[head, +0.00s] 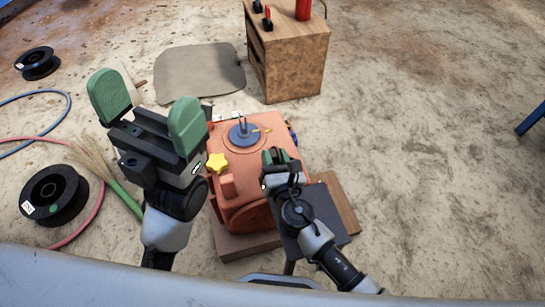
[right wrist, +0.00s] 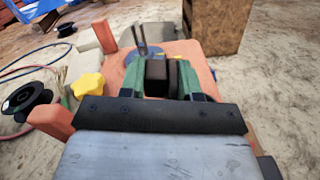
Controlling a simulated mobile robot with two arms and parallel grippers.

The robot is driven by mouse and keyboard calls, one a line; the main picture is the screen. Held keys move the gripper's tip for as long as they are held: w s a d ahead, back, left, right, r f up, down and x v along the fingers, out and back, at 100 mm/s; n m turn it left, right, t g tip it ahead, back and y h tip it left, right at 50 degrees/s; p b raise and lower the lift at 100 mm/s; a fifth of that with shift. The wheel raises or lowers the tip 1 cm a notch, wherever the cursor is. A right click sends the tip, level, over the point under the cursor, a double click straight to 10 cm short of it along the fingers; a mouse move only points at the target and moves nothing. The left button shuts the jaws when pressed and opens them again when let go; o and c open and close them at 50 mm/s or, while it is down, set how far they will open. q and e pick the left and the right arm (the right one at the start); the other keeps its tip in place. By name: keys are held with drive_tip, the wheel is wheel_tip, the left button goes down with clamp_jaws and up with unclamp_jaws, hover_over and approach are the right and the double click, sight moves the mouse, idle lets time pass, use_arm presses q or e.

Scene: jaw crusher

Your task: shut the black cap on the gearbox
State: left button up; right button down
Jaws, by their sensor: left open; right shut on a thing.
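The gearbox (head: 232,183) is an orange housing low in the middle of the head view. The right wrist view shows its top (right wrist: 185,49). My right gripper (head: 280,158) is over the right side of the gearbox. In the right wrist view its green fingers (right wrist: 160,80) are shut on a dark block, the black cap (right wrist: 157,71). My fingers hide the cap in the head view, and I cannot tell how it sits on the housing. My left gripper (head: 148,112) is open and empty, raised left of the gearbox.
A grey-blue disc (head: 240,140) with upright prongs and a yellow star knob (head: 217,162) are on the gearbox. A wooden box (head: 292,68) stands behind it. Black spools (head: 54,195), hoses and a broom (head: 100,168) lie left. The floor at right is mostly clear.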

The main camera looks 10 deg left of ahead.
drive_tip(key=shift+s+a, duration=0.25)
drive_tip(key=shift+a, duration=0.1)
drive_tip(key=c, duration=1)
unclamp_jaws()
drive_tip(key=shift+o, duration=0.2)
drive_tip(key=shift+w, duration=0.1)
drive_tip(key=p+v, duration=0.1)
drive_tip(key=v, duration=0.9)
drive_tip(key=shift+s+d, duration=0.2)
drive_tip(key=shift+s, duration=0.15)
